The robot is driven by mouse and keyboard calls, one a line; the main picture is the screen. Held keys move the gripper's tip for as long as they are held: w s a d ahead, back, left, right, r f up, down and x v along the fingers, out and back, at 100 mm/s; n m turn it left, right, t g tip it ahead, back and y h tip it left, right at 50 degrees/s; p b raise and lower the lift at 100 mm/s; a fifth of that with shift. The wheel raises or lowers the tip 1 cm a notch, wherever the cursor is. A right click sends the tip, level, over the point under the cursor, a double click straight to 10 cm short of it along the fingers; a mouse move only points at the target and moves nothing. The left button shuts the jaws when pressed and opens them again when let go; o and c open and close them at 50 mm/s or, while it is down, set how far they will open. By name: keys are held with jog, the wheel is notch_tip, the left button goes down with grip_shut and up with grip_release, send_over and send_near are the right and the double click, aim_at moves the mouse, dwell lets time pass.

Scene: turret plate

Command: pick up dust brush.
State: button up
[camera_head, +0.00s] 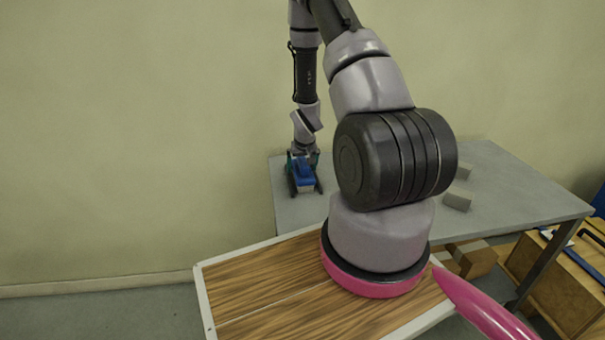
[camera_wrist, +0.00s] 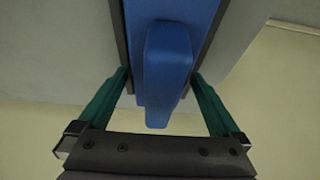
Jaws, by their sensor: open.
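The dust brush (camera_wrist: 168,70) is blue and lies between the two teal fingers of my gripper (camera_wrist: 160,105) in the wrist view. A gap shows between each finger and the blue handle, so the jaws are open around it. In the head view the brush (camera_head: 303,178) shows as a small blue shape with a pale lower part on the grey table's left end. My gripper (camera_head: 304,172) is right over it there, reaching down. Whether the brush touches the table under the fingers is hard to see.
The grey table (camera_head: 505,190) has two small grey blocks (camera_head: 458,200) on its right part. A wooden-topped surface with a pale rim (camera_head: 265,285) lies in front. Wooden boxes (camera_head: 570,275) stand at the lower right. A plain wall is behind the table.

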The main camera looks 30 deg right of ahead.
jog(key=shift+f, duration=0.15)
grip_shut()
dwell(0.4)
notch_tip(320, 180, up, 11)
jog(key=shift+f, duration=0.2)
dwell(0.4)
